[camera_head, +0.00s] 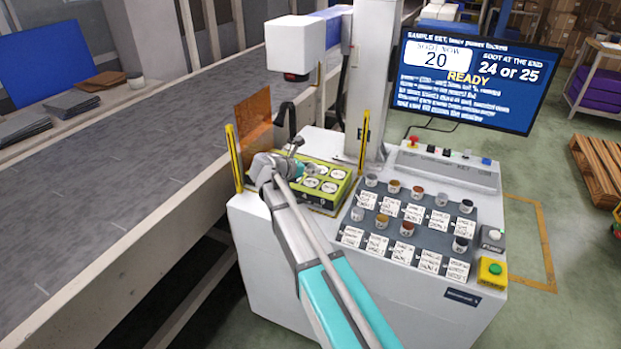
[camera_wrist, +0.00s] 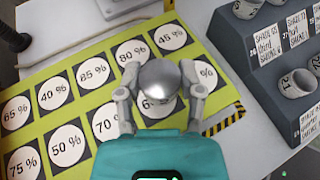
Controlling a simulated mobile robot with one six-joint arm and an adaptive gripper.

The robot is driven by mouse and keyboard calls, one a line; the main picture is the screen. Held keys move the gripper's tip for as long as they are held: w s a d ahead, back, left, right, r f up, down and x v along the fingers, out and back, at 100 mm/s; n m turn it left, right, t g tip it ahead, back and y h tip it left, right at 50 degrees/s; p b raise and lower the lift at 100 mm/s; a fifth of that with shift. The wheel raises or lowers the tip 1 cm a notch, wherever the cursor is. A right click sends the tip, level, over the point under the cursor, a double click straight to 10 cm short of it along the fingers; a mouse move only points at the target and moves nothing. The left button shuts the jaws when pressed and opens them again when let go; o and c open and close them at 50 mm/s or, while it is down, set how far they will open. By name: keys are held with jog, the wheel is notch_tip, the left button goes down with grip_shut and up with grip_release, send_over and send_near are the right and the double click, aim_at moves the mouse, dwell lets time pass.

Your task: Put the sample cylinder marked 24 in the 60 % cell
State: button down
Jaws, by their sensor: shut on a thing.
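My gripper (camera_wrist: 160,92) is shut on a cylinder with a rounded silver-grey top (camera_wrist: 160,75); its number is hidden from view. In the wrist view it is over the yellow-green cell board (camera_wrist: 83,82), in front of a cell whose label starts with 6 (camera_wrist: 156,107) and is partly covered. I cannot tell whether the cylinder touches the board. Cells marked 80 %, 45 %, 70, 50 % and others show around it, each as a white disc on a dark square. In the head view my gripper (camera_head: 285,166) is at the left of the board (camera_head: 345,190).
A dark stepped rack (camera_head: 385,225) with several cups and label cards stands right of the board; one cup marked 21 (camera_wrist: 296,82) shows. The screen (camera_head: 478,80) reads soot now 20, end 24 or 25, READY. Yellow posts (camera_head: 234,158) and a grey conveyor (camera_head: 130,150) are close by.

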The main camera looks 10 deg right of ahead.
aim_at(311, 183)
jog(key=shift+f, duration=0.1)
jog(key=shift+w+a+f+b, duration=0.1)
jog(key=shift+w+f+b, duration=0.35)
jog(key=shift+f+b, duration=1.5)
jog(key=shift+b, duration=0.1)
jog(key=shift+f, duration=0.1)
jog(key=shift+c, duration=1.2)
grip_release()
jog(key=shift+r, duration=0.2)
jog(key=p+v, duration=0.4)
jog(key=v, duration=0.8)
jog(key=shift+p, duration=0.35)
